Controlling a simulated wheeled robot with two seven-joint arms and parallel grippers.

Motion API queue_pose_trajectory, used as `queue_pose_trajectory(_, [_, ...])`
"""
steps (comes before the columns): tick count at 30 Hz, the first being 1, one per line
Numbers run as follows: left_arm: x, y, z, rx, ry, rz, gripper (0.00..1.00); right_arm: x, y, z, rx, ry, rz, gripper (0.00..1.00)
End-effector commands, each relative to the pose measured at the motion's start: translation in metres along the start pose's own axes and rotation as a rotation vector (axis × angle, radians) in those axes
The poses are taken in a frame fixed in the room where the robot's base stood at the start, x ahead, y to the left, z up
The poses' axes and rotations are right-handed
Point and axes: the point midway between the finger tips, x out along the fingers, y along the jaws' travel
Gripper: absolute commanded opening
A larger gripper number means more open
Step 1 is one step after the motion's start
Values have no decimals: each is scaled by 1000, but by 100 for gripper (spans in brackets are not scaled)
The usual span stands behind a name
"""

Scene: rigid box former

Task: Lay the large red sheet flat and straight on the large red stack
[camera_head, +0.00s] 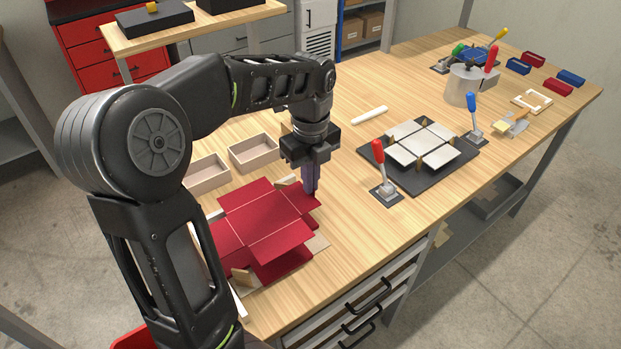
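The large red sheet (263,222) is cross-shaped, with flaps around a middle panel. It lies over the large red stack (292,263), whose darker red edge shows below the front flap. The two overlap so closely that I cannot tell whether the sheet touches the stack all over. My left gripper (310,191) points down at the sheet's right flap, its narrow fingers close together and seemingly shut on the flap's edge. My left arm covers the left side of the sheet and stack. My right gripper is not in view.
Wooden corner posts (241,278) stand around the stack. Two open wooden boxes (254,152) sit behind it. A black board with white cross-shaped sheets (423,144) and a red-handled clamp (383,175) stand to the right. The table front between is clear.

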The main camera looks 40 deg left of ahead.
Motion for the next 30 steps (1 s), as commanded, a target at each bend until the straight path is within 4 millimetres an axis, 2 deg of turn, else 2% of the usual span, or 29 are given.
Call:
queue_pose_trajectory(5, [8,0,0,0,0,0,0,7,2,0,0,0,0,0])
queue_pose_trajectory(16, [39,0,0,-1,0,0,0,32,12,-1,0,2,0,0])
queue_pose_trajectory(30, [46,0,0,-1,0,0,0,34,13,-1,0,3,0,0])
